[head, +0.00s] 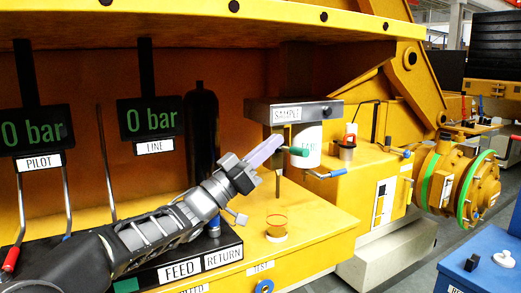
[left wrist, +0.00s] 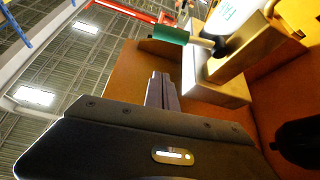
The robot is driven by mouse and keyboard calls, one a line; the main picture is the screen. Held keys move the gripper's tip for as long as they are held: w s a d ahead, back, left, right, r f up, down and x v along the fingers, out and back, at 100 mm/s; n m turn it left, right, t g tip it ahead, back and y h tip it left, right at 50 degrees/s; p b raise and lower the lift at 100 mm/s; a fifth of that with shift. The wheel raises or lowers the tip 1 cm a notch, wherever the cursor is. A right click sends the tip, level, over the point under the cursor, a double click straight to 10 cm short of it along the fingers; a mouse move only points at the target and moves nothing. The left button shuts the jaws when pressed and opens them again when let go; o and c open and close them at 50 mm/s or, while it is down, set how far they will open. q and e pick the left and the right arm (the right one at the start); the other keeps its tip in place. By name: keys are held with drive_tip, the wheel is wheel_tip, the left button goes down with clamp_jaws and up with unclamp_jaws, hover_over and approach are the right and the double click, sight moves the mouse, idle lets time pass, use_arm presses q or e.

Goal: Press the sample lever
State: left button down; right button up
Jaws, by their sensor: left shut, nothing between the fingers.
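In the left wrist view the green grip (left wrist: 168,35) shows on a short metal rod at top centre. My left gripper (head: 273,145) is shut and empty. Its pale fingertips are just left of the green grip and point up toward it. In the left wrist view the shut fingers (left wrist: 161,92) appear below the green grip, with a gap in the picture. Whether they touch the lever cannot be told. My right gripper is not in view.
A white canister (head: 309,138) is right behind the lever. A blue-tipped lever (head: 327,174) is below it. Two gauges, PILOT (head: 38,130) and LINE (head: 150,117), read 0 bar.

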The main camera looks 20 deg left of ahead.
sight(289, 149)
use_arm(q)
drive_tip(key=w+d, duration=0.1)
drive_tip(key=w+d+f+p, duration=0.1)
drive_tip(key=w+d, duration=0.1)
drive_tip(key=shift+w+d+f+p, duration=0.15)
drive_tip(key=shift+w+f+p, duration=0.1)
drive_tip(key=shift+w+p, duration=0.15)
drive_tip(key=shift+s, duration=0.1)
wheel_tip(289, 149, down, 4)
drive_tip(key=m+g+h+b, duration=0.1)
drive_tip(key=m+b, duration=0.1)
drive_tip(key=b, duration=0.1)
drive_tip(key=m+g+h+b, duration=0.1)
drive_tip(key=m+b, duration=0.1)
drive_tip(key=b, duration=0.1)
drive_tip(key=shift+d+m+h, duration=0.1)
drive_tip(key=shift+m+h, duration=0.2)
drive_tip(key=shift+r, duration=0.15)
